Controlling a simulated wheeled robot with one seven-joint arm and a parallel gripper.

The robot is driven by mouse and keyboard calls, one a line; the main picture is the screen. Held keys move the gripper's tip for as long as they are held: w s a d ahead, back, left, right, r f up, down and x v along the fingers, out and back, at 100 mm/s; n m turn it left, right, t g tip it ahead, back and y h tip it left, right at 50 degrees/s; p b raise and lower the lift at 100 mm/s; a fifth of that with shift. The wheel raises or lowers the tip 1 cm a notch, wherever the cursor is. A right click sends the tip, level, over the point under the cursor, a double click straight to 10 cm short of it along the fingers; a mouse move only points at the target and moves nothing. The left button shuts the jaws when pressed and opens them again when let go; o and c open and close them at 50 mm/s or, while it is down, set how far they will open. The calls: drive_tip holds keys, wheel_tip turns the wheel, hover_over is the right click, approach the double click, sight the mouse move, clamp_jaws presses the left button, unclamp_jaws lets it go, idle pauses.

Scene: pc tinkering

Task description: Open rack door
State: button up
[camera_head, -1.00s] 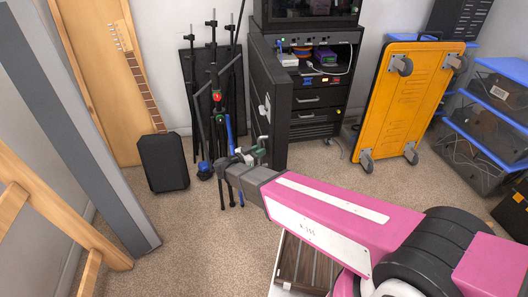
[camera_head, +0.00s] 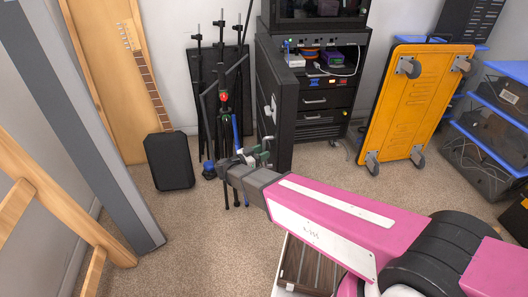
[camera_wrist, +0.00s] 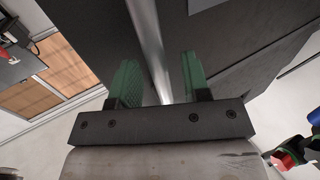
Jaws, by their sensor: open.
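The black rack (camera_head: 325,125) stands at the back wall with its front shelves and drawers showing. Its black door (camera_head: 280,95) is swung well out on the left side, so the interior is in plain view. My gripper (camera_head: 262,152) is low at the door's left face, its tips close to it. In the wrist view my gripper (camera_wrist: 158,80) has its two green fingers apart, with a bright metal strip (camera_wrist: 150,45) and dark panels beyond them. I cannot tell whether the fingers touch the door.
Black stands (camera_head: 220,100) are close to the left of my gripper. Carpet (camera_head: 200,240) is clear in front.

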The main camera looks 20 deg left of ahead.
drive_tip(key=v, duration=0.9)
idle(0.3)
